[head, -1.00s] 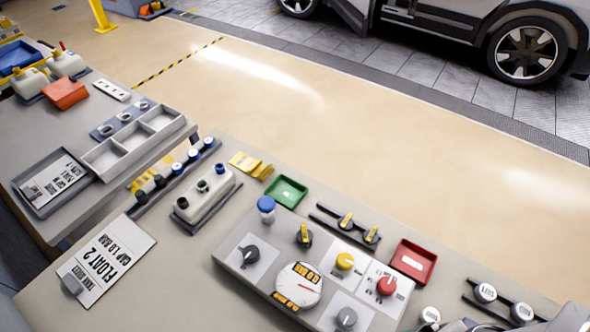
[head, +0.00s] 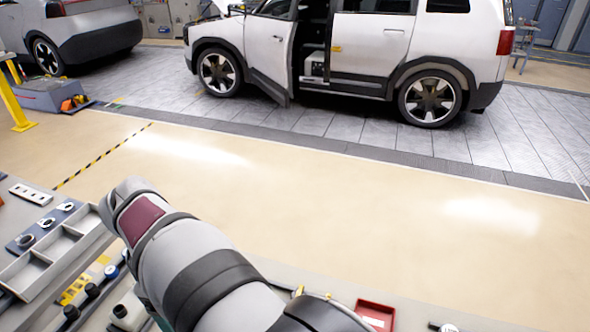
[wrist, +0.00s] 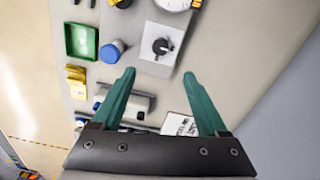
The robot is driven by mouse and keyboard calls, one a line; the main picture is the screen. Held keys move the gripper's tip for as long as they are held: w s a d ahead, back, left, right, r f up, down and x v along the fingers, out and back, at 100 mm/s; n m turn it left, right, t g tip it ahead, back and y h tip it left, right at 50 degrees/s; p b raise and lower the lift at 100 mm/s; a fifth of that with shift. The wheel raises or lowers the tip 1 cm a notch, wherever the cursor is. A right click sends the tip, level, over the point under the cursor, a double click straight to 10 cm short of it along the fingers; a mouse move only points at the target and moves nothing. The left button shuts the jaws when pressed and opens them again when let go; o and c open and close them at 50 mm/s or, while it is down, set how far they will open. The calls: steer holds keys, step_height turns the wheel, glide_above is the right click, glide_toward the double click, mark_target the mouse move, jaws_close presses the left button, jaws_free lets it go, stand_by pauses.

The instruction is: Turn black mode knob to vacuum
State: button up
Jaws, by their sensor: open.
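The black mode knob (wrist: 160,46) sits on a pale square plate (wrist: 150,66) on the grey panel in the wrist view. In the head view it is out of sight, with my arm across the lower part of the picture. My gripper (wrist: 158,73) has two teal fingers, spread apart and empty. In the wrist view the knob appears just beyond the fingertips, roughly between them and apart from them. The knob's pointer and label are too small to read.
In the wrist view, a blue-capped jar (wrist: 110,52) and a green tray (wrist: 82,40) are left of the knob, and a white gauge (wrist: 175,3) is above it. A grey block with black caps (wrist: 125,103) shows behind the fingers. A red tray (head: 375,314) shows in the head view.

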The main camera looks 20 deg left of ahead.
steer(key=f, duration=1.5)
steer(key=shift+s+a+f, duration=0.1)
steer(key=shift+a+f, duration=0.1)
steer(key=shift+f, duration=0.2)
jaws_close()
